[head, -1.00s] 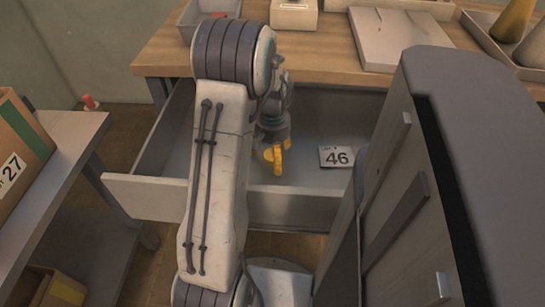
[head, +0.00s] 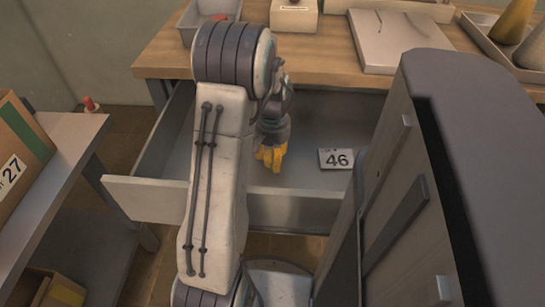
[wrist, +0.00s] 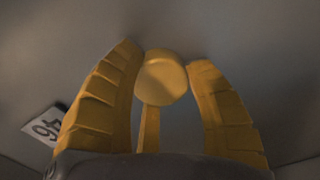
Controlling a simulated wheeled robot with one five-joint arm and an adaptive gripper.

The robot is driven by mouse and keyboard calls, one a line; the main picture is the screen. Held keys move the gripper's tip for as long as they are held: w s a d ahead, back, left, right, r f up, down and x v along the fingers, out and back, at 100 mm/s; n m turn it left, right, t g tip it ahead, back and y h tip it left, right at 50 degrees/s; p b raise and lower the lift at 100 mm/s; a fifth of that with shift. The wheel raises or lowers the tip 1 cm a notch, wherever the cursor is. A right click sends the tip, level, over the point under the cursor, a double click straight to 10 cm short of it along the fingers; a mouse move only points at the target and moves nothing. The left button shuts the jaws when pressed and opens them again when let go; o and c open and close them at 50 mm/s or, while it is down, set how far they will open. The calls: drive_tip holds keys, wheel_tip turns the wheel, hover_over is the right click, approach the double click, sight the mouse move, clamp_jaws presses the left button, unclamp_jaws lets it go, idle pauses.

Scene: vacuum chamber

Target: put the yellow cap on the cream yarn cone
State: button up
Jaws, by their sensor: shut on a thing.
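The yellow cap (wrist: 162,78) appears as a round yellow disc between my fingertips in the wrist view, with a narrow yellow bar below it. My gripper (wrist: 165,75) is shut on it, with a ridged yellow finger on each side. In the head view my gripper (head: 270,159) points down into the open grey drawer (head: 155,193); the cap cannot be told from the yellow fingers there. Two cones stand at the top right, partly cut off: a dull yellow one (head: 515,18) and a paler one (head: 536,48), which looks like the cream yarn cone.
A card marked 46 (head: 336,158) lies in the drawer right of my gripper. The wooden bench (head: 318,60) above holds a grey bin (head: 188,22), a flat grey case (head: 398,42) and the cone tray (head: 484,38). A side table with a box marked 27 (head: 15,150) stands left.

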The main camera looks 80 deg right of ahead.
wheel_tip(320, 180, up, 10)
drive_tip(key=p, duration=0.3)
idle(0.4)
idle(0.9)
